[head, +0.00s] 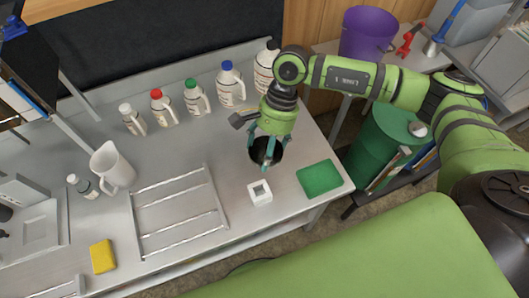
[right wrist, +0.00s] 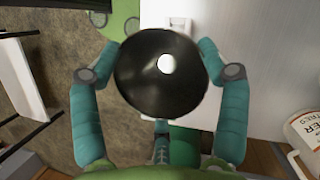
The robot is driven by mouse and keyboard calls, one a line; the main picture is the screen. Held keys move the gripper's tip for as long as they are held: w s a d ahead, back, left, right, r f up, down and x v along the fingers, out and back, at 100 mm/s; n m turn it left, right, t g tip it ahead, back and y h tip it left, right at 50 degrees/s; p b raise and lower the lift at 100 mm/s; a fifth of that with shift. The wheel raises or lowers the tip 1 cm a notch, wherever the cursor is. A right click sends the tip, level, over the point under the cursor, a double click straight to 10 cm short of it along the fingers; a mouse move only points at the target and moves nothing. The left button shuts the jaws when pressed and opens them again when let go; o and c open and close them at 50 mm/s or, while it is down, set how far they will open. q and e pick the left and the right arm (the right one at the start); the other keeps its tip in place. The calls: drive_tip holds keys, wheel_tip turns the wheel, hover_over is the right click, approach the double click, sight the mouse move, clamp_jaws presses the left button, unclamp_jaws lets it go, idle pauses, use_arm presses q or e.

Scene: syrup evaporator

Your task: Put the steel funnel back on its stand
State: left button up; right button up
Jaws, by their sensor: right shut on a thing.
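The steel funnel (right wrist: 145,85) shows in the right wrist view as a dark round bowl with a bright hole. My right gripper (head: 266,150) is shut on the funnel, with its teal fingers around the rim. In the head view the funnel (head: 265,153) is partly hidden by the fingers and looks held above the table. The stand seems to be the small white square block with an opening (head: 260,193), in front of the funnel and apart from it. In the right wrist view, a white piece that may be the stand (right wrist: 179,25) is partly hidden behind the funnel. My left gripper is not in view.
A green mat (head: 319,178) lies right of the white block. Several capped bottles (head: 197,98) line the back. A wire rack (head: 180,213), a white pitcher (head: 113,166) and a yellow sponge (head: 103,257) are on the left. A purple bucket (head: 365,35) stands beyond the table's right end.

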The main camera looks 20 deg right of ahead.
sight(260, 162)
drive_tip(key=f+m+t, duration=0.1)
drive_tip(key=m, duration=0.1)
drive_tip(key=a+f+m+t, duration=0.1)
drive_tip(key=m, duration=0.2)
drive_tip(key=s+a+f+m+t, duration=0.1)
drive_tip(key=m, duration=0.1)
drive_tip(key=shift+f+m+y+p, duration=0.3)
drive_tip(key=shift+f+y, duration=0.05)
drive_tip(key=shift+y, duration=0.05)
use_arm(q)
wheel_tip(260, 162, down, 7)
drive_tip(key=b, duration=0.7)
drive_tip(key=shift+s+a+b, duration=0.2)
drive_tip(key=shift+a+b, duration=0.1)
drive_tip(key=shift+b, duration=0.1)
use_arm(e)
wheel_tip(260, 162, down, 11)
drive_tip(key=m, duration=0.2)
drive_tip(key=m+t, duration=0.1)
drive_tip(key=m, duration=0.1)
drive_tip(key=shift+a+f+m+t, duration=0.1)
drive_tip(key=shift+m+t, duration=0.2)
use_arm(q)
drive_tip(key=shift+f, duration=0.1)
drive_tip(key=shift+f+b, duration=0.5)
drive_tip(key=shift+b, duration=0.05)
use_arm(e)
drive_tip(key=shift+f, duration=0.35)
drive_tip(key=o, duration=1.3)
drive_tip(key=shift+c, duration=0.2)
